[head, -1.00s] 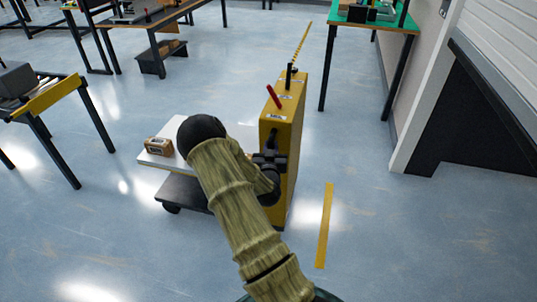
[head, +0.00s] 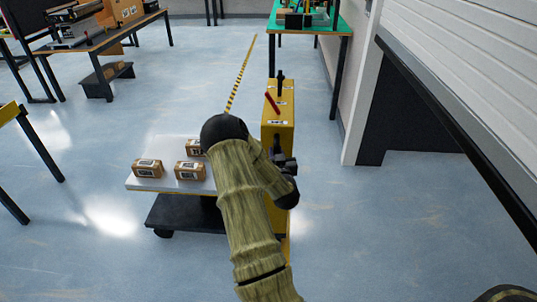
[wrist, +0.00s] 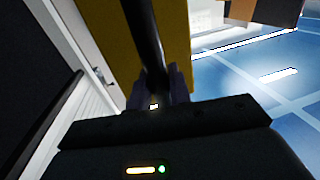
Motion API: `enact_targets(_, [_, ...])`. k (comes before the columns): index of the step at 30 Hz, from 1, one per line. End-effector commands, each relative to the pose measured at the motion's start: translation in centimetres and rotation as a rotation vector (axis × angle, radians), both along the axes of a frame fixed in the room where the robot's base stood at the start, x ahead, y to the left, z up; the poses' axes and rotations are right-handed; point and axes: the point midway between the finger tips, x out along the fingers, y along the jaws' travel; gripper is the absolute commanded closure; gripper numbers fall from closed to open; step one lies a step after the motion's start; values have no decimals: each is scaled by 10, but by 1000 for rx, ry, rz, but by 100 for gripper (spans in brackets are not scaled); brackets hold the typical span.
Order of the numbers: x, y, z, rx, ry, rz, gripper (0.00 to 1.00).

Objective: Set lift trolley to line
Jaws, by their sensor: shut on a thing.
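The lift trolley has a yellow upright body (head: 284,128) with a red lever and a black lever on top. Its white platform (head: 143,183) sits on a dark wheeled base (head: 180,212) and carries several brown boxes (head: 148,168). My gripper (head: 283,162) is at the near side of the yellow body, partly hidden by my arm. In the wrist view my gripper (wrist: 162,92) is shut on a dark bar (wrist: 146,35), the trolley's handle, in front of the yellow body. A yellow-and-black striped line (head: 240,75) runs along the floor beyond the trolley.
A green-topped bench (head: 330,30) stands ahead beyond the trolley. A wall with a dark opening (head: 425,105) is to the right. A wooden table (head: 95,38) and low step (head: 108,80) stand at the far left. The floor left of the trolley is mostly open.

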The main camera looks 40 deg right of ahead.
Motion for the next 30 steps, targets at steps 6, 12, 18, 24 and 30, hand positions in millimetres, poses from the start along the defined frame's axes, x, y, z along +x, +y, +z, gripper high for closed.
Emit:
enact_targets(6, [-1,1,-4,7,6,3,100])
enact_targets(12, [-1,0,-3,6,5,2,72])
enact_targets(18, [-1,0,-2,3,2,1,61])
enact_targets(24, [-2,0,-1,2,1,1,61])
enact_targets(30, [-17,10,0,3,2,-1,61])
